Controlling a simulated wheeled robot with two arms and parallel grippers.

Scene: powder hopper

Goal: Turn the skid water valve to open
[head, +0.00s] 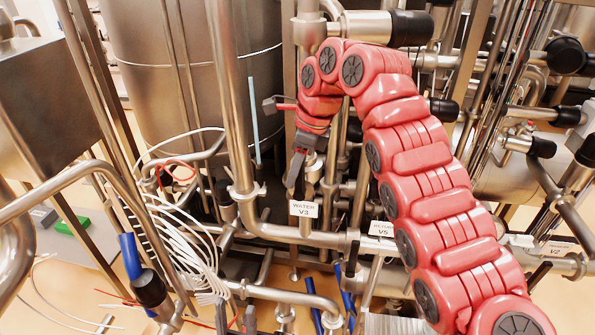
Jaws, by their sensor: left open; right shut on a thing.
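The label reading WATER V3 (304,209) hangs on the pipework near the middle of the head view. My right gripper (298,172), on the red arm arching in from the lower right, points down just above this label. Its dark fingers are shut on the water valve's handle, which they mostly hide. I cannot tell the handle's exact angle. My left gripper (236,318) shows only as two dark fingertips at the bottom edge, apart and empty, well below the valve.
A large steel tank (195,80) stands behind. Upright and level pipes crowd the valve on all sides. White cables (185,235) hang at the left. Labels RETURN V5 (381,229) and V2 (558,249) mark other valves to the right.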

